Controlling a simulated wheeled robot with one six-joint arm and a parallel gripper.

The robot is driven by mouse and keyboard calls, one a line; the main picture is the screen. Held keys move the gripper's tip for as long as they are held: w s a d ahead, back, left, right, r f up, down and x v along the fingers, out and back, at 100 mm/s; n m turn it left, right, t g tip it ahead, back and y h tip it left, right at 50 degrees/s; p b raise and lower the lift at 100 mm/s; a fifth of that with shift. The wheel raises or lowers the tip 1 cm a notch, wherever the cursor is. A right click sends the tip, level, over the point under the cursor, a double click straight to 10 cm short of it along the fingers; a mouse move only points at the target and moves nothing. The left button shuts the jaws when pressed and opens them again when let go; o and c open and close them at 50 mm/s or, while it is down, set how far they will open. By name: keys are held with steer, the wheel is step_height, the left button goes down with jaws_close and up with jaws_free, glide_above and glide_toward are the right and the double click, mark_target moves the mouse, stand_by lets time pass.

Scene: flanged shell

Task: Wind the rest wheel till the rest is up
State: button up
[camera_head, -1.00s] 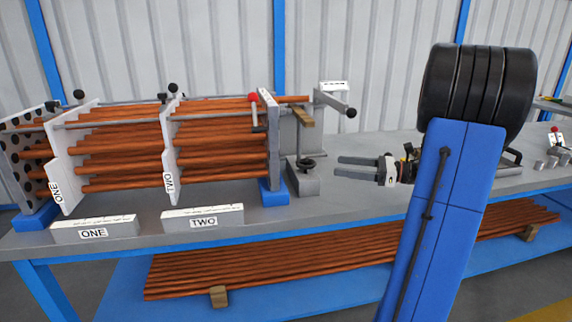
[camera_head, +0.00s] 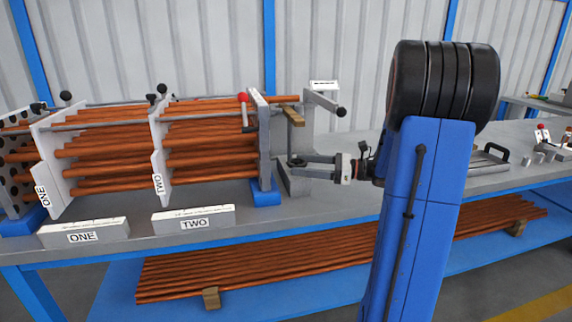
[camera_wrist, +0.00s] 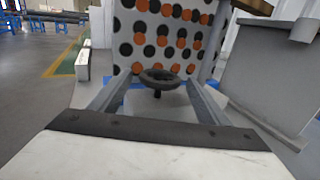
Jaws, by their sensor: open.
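The rest wheel (camera_wrist: 160,77) is a small dark handwheel on a short upright stem above a grey block (camera_head: 295,185). In the wrist view it stands between the tips of my gripper (camera_wrist: 157,86), with a gap on each side. My gripper (camera_head: 297,165) is open and reaches in level from the right. In the head view its fingers partly hide the wheel. The rest looks to be the wooden-topped piece (camera_head: 292,115) above the wheel, beside the end plate. I cannot tell its exact height against the tubes.
Copper tubes (camera_head: 205,141) run through plates marked ONE and TWO at the left. The perforated end plate (camera_wrist: 165,40) stands behind the wheel. A grey upright (camera_wrist: 275,75) with a crank arm stands close at the right.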

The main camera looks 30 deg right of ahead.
mark_target(286, 172)
steer(key=shift+x, duration=3)
steer(key=c, duration=1.1)
